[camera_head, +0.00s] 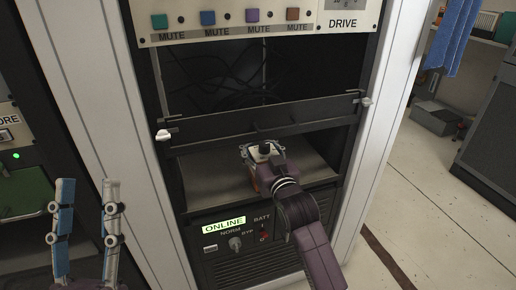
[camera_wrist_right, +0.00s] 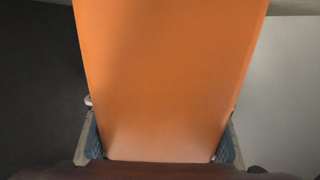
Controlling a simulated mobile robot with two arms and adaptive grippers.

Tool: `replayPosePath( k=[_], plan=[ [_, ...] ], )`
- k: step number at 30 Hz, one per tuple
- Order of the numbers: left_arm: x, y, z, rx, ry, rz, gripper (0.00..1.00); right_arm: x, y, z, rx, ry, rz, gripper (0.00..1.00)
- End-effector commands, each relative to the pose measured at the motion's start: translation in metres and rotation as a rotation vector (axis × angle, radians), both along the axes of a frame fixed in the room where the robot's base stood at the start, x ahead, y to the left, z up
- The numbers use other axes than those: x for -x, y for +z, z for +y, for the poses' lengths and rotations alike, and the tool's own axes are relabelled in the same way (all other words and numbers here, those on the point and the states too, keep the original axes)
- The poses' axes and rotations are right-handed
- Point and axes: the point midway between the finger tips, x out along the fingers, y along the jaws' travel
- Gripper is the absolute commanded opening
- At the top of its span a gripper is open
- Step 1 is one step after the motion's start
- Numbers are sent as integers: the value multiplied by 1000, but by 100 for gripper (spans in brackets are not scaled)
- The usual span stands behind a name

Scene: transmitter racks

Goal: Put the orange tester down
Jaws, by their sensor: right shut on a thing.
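The orange tester (camera_wrist_right: 165,75) fills the middle of the right wrist view, between the two fingers of my right gripper (camera_wrist_right: 160,150). In the head view my right gripper (camera_head: 261,152) reaches into the rack bay, and only a small orange part of the tester shows beside it; the rest is hidden by my gripper and arm. The tester is over the grey shelf (camera_head: 210,188); I cannot tell whether it touches the shelf. My left gripper (camera_head: 88,188) is open and empty at the lower left, in front of the rack.
A dark bar with a handle (camera_head: 270,126) crosses the bay above the shelf. Below is a panel with a lit ONLINE sign (camera_head: 223,223), a knob and a red switch. The mute panel (camera_head: 240,20) is above. Shelf space is free on both sides of my right gripper.

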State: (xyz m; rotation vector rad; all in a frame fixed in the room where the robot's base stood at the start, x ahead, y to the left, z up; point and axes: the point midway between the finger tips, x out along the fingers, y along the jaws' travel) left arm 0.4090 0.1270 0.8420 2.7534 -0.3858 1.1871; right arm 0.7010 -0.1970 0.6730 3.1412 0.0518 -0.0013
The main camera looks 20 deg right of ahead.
Motion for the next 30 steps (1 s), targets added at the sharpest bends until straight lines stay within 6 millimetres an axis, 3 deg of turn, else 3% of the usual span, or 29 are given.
replayPosePath(
  k=[12,13,15,21,30],
  plan=[
    [3,3,0,5,-1,-16,39,0,-2,0,0,0,-3,7],
    [3,3,0,5,-1,-16,39,0,-3,0,0,0,0,46],
    [3,3,0,5,-1,-16,39,0,-3,0,0,0,0,54],
    [3,3,0,5,-1,-16,39,0,-3,0,0,0,0,73],
    [3,3,0,5,-1,-16,39,0,-1,0,0,0,-1,73]
  ],
)
